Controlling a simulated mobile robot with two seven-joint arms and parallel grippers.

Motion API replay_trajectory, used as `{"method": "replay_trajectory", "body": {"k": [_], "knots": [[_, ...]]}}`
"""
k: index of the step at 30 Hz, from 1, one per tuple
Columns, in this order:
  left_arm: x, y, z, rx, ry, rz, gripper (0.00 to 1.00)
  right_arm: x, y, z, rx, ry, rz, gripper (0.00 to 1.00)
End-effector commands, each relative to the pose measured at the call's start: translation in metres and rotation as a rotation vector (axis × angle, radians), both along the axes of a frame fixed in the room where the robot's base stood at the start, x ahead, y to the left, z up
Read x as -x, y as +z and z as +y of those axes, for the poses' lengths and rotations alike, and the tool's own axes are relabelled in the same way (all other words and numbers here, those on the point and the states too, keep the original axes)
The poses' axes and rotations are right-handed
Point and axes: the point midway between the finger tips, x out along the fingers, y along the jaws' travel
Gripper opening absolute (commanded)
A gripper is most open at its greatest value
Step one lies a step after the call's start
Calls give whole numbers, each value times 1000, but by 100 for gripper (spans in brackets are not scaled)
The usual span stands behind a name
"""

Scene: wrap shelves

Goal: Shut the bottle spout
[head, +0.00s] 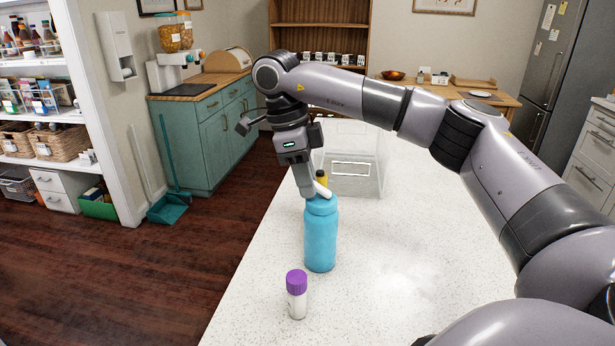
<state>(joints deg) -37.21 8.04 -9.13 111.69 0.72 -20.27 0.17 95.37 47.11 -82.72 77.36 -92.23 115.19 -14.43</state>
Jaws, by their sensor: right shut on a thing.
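A blue bottle (320,240) stands upright on the white speckled counter (400,260). A white spout (322,188) shows at its top, slanting rather than lying flat. My right gripper (308,190) reaches down from above to the bottle's top and is shut on the spout. Its fingers partly hide the spout and the lid, so the exact grip is hard to see. My left gripper is not in view.
A small white container with a purple cap (297,293) stands in front of the bottle. The counter to the right is clear beneath my right arm.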

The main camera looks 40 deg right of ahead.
Motion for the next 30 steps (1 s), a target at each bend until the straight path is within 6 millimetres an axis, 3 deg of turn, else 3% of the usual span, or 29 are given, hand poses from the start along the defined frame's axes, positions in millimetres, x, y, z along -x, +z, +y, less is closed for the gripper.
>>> {"method": "replay_trajectory", "body": {"k": [11, 12, 14, 24, 30], "knots": [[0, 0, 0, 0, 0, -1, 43, 0, -1, 0, 6, -2, 4, 0], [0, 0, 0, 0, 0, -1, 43, 0, -1, 0, 6, -2, 4, 28], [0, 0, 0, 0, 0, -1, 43, 0, -1, 0, 6, -2, 4, 45], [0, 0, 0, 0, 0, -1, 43, -1, 1, 0, 7, -1, 3, 45], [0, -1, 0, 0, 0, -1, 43, -4, 16, 3, 7, 0, 0, 45]]}}
